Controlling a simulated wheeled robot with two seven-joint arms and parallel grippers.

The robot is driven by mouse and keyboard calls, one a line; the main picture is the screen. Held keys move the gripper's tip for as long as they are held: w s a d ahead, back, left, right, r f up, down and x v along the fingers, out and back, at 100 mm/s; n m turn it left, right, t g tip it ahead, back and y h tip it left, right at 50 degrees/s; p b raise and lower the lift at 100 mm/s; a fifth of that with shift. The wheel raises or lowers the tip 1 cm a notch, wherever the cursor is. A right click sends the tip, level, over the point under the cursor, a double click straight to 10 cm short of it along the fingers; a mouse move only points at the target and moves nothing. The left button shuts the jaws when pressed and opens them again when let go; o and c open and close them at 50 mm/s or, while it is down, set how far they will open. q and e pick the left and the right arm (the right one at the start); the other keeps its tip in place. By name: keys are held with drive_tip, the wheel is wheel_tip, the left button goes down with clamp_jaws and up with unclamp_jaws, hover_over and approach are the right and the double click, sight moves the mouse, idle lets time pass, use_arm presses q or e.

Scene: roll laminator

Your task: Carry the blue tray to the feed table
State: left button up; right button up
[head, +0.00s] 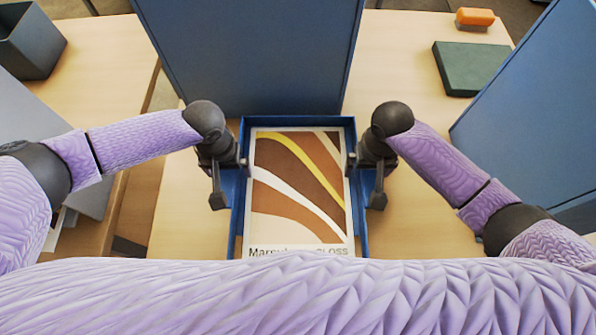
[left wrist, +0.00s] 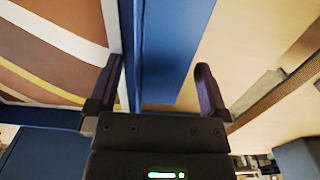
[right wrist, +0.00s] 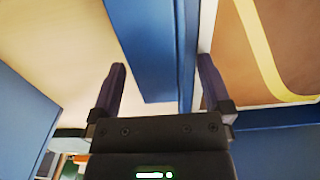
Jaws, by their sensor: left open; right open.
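The blue tray (head: 300,121) lies on the light wood table in front of me in the head view. A sheet with brown, white and yellow curves and partly hidden lettering (head: 300,190) lies in it. My left gripper (head: 230,180) is open at the tray's left side; in the left wrist view the tray's wall (left wrist: 165,55) stands between its fingers (left wrist: 160,85). My right gripper (head: 366,182) is open at the right side, with the wall (right wrist: 160,50) between its fingers (right wrist: 162,82). My arm hides the tray's near end. I cannot tell which surface is the feed table.
A tall blue panel (head: 250,55) stands just behind the tray, and another (head: 535,110) stands at the right. A green block (head: 468,65) and an orange-topped object (head: 475,17) are at the back right. A dark bin (head: 28,42) stands on a separate wood table (head: 110,60) at the left.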

use_arm(q)
clamp_jaws()
use_arm(e)
clamp_jaws()
